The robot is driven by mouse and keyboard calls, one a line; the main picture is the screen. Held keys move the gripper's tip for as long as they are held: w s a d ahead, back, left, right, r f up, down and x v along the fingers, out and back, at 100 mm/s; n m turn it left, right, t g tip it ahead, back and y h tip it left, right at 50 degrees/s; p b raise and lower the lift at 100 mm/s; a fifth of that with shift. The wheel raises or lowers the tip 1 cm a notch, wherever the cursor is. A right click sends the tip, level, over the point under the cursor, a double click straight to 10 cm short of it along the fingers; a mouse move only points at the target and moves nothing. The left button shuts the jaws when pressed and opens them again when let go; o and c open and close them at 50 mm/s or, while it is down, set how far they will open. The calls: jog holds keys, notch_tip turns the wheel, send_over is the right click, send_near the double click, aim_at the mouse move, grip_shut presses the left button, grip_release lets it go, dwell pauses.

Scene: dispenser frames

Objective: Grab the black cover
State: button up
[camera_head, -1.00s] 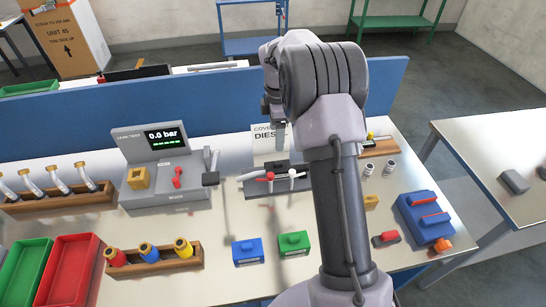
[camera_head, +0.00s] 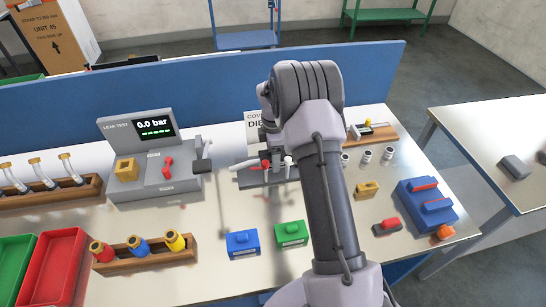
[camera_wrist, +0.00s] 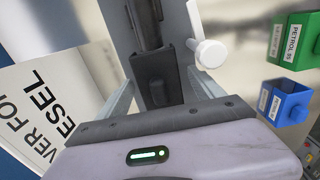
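A dark, near-black part (camera_wrist: 152,45), which looks like the black cover, stands between the two pale fingers of my gripper (camera_wrist: 162,78) in the wrist view. The fingers are spread on either side of it, and narrow gaps seem to show; contact is not clear. In the head view my gripper (camera_head: 268,138) is over the rack with red and white handles (camera_head: 262,178), in front of the sign "COVER FOR DIESEL" (camera_head: 252,122). My arm hides part of the rack there. The sign also shows in the wrist view (camera_wrist: 35,100).
A white knobbed handle (camera_wrist: 210,53) is close beside the right finger. The leak tester (camera_head: 150,165) stands left of the rack. Blue (camera_head: 243,243) and green (camera_head: 290,234) blocks sit in front. Small metal cylinders (camera_head: 366,156) are to the right. A blue panel (camera_head: 180,97) runs behind.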

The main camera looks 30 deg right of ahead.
jog(key=c, duration=1.4)
